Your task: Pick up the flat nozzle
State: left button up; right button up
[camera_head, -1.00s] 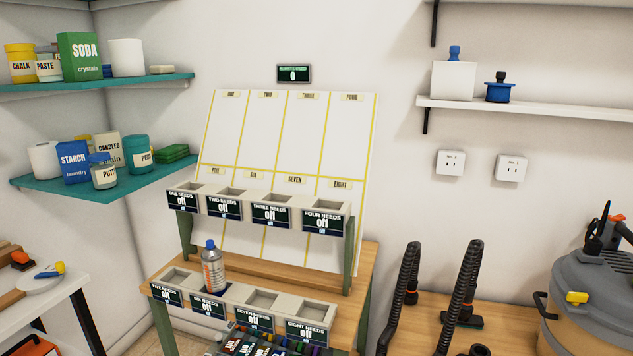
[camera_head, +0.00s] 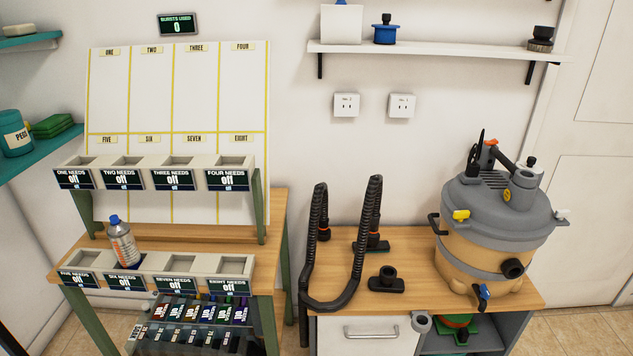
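Two black nozzle-like pieces rest on the wooden cabinet top. The front one (camera_head: 386,281) has a short upright round socket on a low, wide, flat base. The rear one (camera_head: 371,243) has a wide foot and an orange-red band, and is partly hidden behind the black hose (camera_head: 347,290). A third dark part with an orange band (camera_head: 323,231) stands behind the hose's left side. I cannot tell for certain which is the flat nozzle. Neither of my grippers is in view.
A grey and tan vacuum drum (camera_head: 496,235) stands on the cabinet (camera_head: 415,245) at right. The hose loops up and over its front edge. A shelf (camera_head: 440,50) hangs above two wall sockets.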

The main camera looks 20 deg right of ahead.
aim_at(386, 281)
jog(key=i+l, duration=0.15)
jog(key=l, duration=0.25)
jog(key=i+l, duration=0.15)
jog(key=l, duration=0.2)
jog(key=i+l, duration=0.15)
jog(key=l, duration=0.25)
jog(key=i+l, duration=0.15)
jog(key=l, duration=0.25)
jog(key=k+z, duration=0.05)
